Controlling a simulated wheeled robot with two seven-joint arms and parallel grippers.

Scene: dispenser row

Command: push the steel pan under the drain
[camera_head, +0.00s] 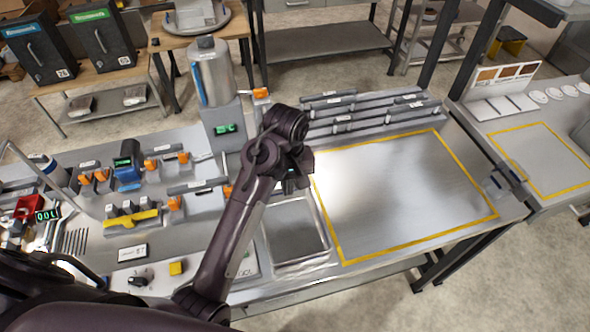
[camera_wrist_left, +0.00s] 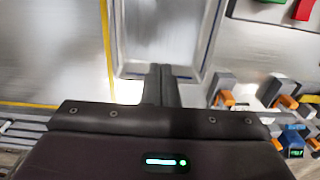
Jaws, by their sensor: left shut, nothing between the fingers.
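The steel pan (camera_head: 298,240) is a shallow rectangular tray on the steel bench, left of the yellow-outlined area. It also shows in the left wrist view (camera_wrist_left: 163,40), with its near rim at the fingertips. My left gripper (camera_head: 290,185) is at the pan's far end, fingers down. In the left wrist view its two fingers (camera_wrist_left: 161,80) are together and empty, against or just over the rim; contact is unclear. A tall steel tank (camera_head: 212,70) with an orange tap (camera_head: 261,93) stands behind my left arm. I cannot make out a drain for certain. My right gripper is not visible.
The yellow-outlined area (camera_head: 400,190) right of the pan is bare. Long grey dispensers (camera_head: 350,112) line the back edge. Several orange-tapped small dispensers (camera_head: 165,160) stand at left.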

